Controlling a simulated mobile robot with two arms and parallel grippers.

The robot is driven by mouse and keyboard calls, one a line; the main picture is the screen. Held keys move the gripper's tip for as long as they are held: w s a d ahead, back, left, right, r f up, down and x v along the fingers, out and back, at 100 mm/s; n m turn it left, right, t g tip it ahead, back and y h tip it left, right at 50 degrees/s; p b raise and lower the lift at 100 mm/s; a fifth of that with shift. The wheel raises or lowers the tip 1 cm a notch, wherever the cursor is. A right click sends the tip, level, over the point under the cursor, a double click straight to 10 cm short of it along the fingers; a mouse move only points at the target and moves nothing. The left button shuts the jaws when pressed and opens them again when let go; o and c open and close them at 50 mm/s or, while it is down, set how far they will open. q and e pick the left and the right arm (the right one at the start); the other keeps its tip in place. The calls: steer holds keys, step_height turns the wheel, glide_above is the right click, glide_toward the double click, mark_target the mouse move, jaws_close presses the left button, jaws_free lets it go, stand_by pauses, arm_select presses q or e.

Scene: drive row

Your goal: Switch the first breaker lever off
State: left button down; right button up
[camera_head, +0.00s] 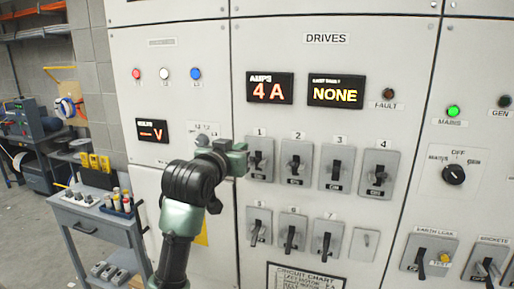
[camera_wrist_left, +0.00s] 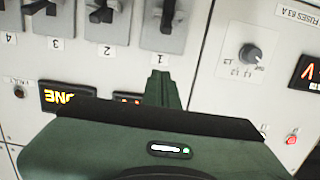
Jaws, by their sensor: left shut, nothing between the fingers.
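The first breaker (camera_head: 262,170) is a grey plate with a dark lever, under the label 1 at the left end of the upper row of breakers. My left gripper (camera_head: 240,160) is at its left edge in the head view and covers part of it. In the left wrist view, which is upside down, the first breaker (camera_wrist_left: 165,28) with its dark lever shows at the top. The shut, empty fingers (camera_wrist_left: 162,85) point at it, close to the label 1. I cannot tell whether they touch the panel. My right gripper is not in view.
Breaker 2 (camera_head: 294,163) stands just right of the first, with more along both rows. Lit displays (camera_head: 270,89) sit above. A rotary knob (camera_wrist_left: 250,54) is beside the first breaker in the wrist view. A grey cart (camera_head: 88,222) stands at the left.

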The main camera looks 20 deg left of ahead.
arm_select(q)
steer(key=shift+a+r, duration=0.15)
steer(key=shift+a, duration=0.05)
steer(key=p, duration=0.5)
glide_above(255, 160)
steer(key=a, duration=0.1)
steer(key=shift+f, duration=0.25)
steer(key=f, duration=0.1)
steer(key=s+f+p, duration=0.1)
steer(key=f+p, duration=0.1)
steer(key=f, duration=0.1)
steer(key=shift+s, duration=0.3)
steer(key=shift+f, duration=0.1)
